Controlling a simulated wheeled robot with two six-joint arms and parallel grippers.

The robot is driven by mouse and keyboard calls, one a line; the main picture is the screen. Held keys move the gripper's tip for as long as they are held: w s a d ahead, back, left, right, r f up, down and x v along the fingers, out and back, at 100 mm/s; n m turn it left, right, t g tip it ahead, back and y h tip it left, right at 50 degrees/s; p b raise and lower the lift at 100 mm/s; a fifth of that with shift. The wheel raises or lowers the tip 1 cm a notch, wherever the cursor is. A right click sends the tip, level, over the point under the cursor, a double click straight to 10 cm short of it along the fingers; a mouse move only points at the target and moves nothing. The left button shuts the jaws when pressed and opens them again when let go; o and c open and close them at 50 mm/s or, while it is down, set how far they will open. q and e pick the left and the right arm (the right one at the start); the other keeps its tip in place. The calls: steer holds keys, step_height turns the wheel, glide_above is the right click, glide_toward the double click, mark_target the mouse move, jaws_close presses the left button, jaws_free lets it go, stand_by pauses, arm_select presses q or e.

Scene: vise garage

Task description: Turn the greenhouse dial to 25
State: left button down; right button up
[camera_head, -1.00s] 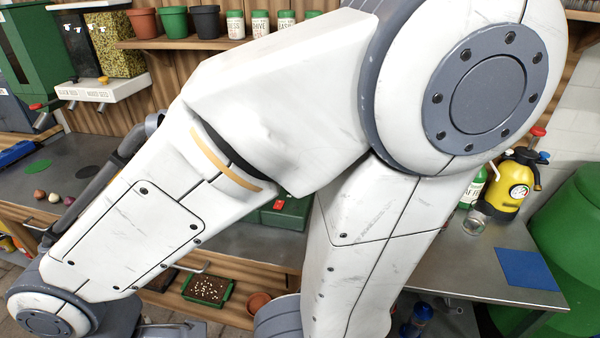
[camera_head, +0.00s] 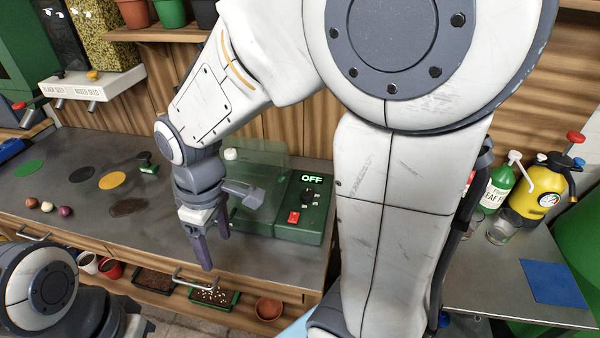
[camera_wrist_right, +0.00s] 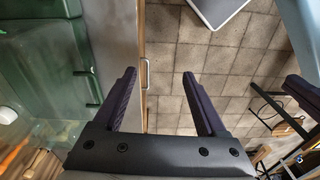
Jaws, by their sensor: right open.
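The greenhouse (camera_head: 262,228) is a green box with a clear lid on the counter, centre in the head view. Its front panel has a lit display reading OFF (camera_head: 312,178), a small black dial (camera_head: 308,196) below it and a red switch (camera_head: 293,217). My right gripper (camera_head: 216,252) is open and empty, pointing down at the counter's front edge, left of the panel and apart from the dial. In the right wrist view its two fingers (camera_wrist_right: 160,98) are spread over the floor, with green housing (camera_wrist_right: 85,62) to the left. My left gripper's fingers are not visible.
Coloured discs (camera_head: 112,180) and several bulbs (camera_head: 48,206) lie on the counter at left. A yellow sprayer (camera_head: 540,195), a green bottle (camera_head: 497,187) and a blue mat (camera_head: 553,282) are at right.

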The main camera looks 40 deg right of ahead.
steer(key=w+d+p, duration=0.1)
steer(key=w+d, duration=0.2)
steer(key=d, duration=0.2)
steer(key=w+d+p, duration=0.1)
steer(key=w+d, duration=0.2)
steer(key=d, duration=0.3)
steer(key=w+d+r+p, duration=0.1)
steer(key=w+d, duration=0.2)
steer(key=d, duration=0.2)
steer(key=shift+w+d, duration=0.15)
steer(key=shift+d, duration=0.05)
steer(key=p, duration=0.2)
glide_above(307, 192)
steer(key=f, duration=0.2)
steer(key=shift+h, duration=0.3)
step_height(307, 192, down, 10)
steer(key=shift+p, duration=0.6)
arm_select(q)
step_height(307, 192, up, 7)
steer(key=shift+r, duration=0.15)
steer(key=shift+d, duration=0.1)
arm_select(e)
steer(key=shift+c, duration=0.3)
jaws_close()
